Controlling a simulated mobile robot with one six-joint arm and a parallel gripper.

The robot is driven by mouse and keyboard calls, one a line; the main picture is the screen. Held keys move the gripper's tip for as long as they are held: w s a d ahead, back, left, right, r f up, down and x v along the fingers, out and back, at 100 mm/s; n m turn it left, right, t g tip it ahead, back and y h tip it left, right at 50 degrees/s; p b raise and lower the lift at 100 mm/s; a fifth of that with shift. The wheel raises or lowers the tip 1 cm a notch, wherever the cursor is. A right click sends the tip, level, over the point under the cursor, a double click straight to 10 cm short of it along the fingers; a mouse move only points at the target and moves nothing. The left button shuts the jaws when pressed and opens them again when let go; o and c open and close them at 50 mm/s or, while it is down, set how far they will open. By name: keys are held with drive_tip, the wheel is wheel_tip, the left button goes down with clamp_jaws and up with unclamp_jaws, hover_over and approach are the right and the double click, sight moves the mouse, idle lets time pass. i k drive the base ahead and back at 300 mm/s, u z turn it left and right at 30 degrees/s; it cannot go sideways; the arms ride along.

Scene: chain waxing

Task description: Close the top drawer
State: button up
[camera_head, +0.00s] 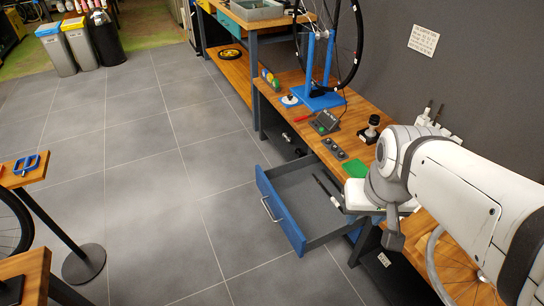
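The top drawer (283,212) is pulled well out from under the wooden workbench (283,120). It has a blue front with a silver bar handle (270,209), and its grey inside shows. A dark thin tool lies in it towards the right. My gripper (393,236) hangs at the end of my white arm, to the right of the drawer's front and near the bench edge. It looks apart from the handle. Its fingers are too small and partly hidden to tell whether they are open or shut. My arm hides part of the bench behind it.
The bench holds a blue wheel stand (318,98), a small grey device (326,122), a black knob-like tool (371,129) and a green cloth-like item (355,170). A wheel (440,260) stands at the lower right. The tiled floor left of the drawer is clear.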

sight(308, 216)
drive_tip(key=z, duration=0.25)
drive_tip(key=k, duration=0.1)
drive_tip(key=u, duration=0.7)
drive_tip(key=i, duration=1)
drive_tip(key=u, duration=0.05)
drive_tip(key=k, duration=1)
drive_tip(key=u, duration=0.35)
drive_tip(key=i, duration=1)
drive_tip(key=u, duration=0.05)
